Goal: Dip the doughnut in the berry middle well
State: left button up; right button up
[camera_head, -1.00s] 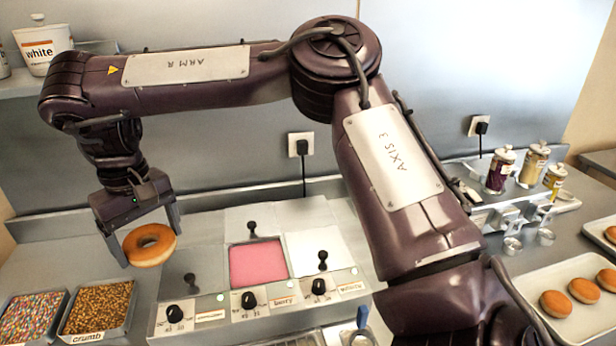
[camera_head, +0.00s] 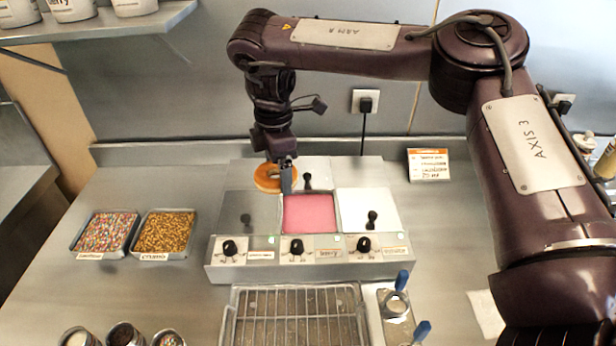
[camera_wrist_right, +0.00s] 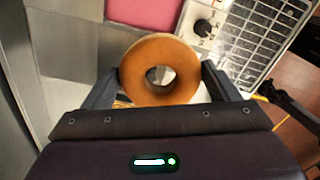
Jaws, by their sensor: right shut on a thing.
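The doughnut (camera_head: 268,178) is a plain golden ring. My right gripper (camera_head: 281,178) is shut on it and holds it above the back left part of the glaze unit (camera_head: 290,268). In the right wrist view the doughnut (camera_wrist_right: 160,92) sits between the two fingers of the gripper (camera_wrist_right: 160,85). The berry middle well (camera_head: 310,213) is open and full of pink glaze, just in front and to the right of the doughnut. A pink patch of the well (camera_wrist_right: 143,12) also shows at the top of the wrist view. My left gripper is not in view.
Covered wells, grey (camera_head: 248,212) on the left and white (camera_head: 368,208) on the right, flank the berry well. Trays of sprinkles (camera_head: 107,232) and crumb (camera_head: 165,233) stand at left. A wire rack (camera_head: 295,318) lies in front.

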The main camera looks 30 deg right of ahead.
jog(key=n, duration=0.2)
jog(key=d+f+n+p, duration=0.1)
jog(key=n, duration=0.1)
jog(key=w+f+n, duration=0.1)
jog(key=n, duration=0.2)
jog(key=shift+d, duration=0.35)
jog(key=n, duration=0.1)
jog(key=d+f+n+p, duration=0.1)
jog(key=n, duration=0.3)
jog(key=shift+w+d+f+p, duration=0.25)
jog(key=shift+f+p, duration=0.05)
jog(key=shift+s+d+f+n+b, duration=0.1)
jog(key=shift+d+f+n+b, duration=0.6)
jog(key=shift+f+n, duration=1.4)
jog(key=shift+w+d+f+n+b, duration=0.1)
jog(key=shift+d+f+n+b, duration=0.6)
jog(key=shift+f+n, duration=1.35)
jog(key=shift+s+d+f+n+b, duration=0.1)
jog(key=shift+d+f+n+b, duration=0.6)
jog(key=shift+f+n, duration=1.35)
jog(key=shift+d+r+p, duration=0.1)
jog(key=shift+r+p, duration=0.15)
jog(key=shift+p, duration=0.05)
jog(key=shift+r+p, duration=1.75)
jog(key=shift+r, duration=0.4)
